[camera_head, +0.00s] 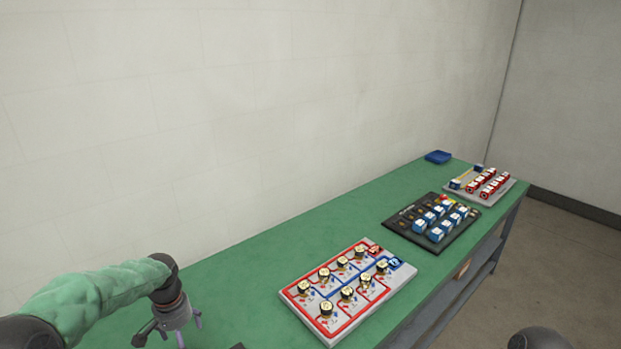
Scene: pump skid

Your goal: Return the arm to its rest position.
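My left arm, in a green sleeve (95,295), comes in from the left in the head view. Its gripper (168,334) is at the bottom left, over the near left end of the green workbench (270,245). Its fingers are spread apart with nothing seen between them, and the lower part is close to the picture's bottom edge. My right gripper is out of view; only a dark rounded part of what looks like my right arm (540,339) shows at the bottom right.
A pale panel with red and blue lines and several round gauges (400,279) lies right of the gripper. Farther along are a black board with blue blocks (430,245), a grey board with red parts (505,190) and a blue tray (438,157). A wall runs behind.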

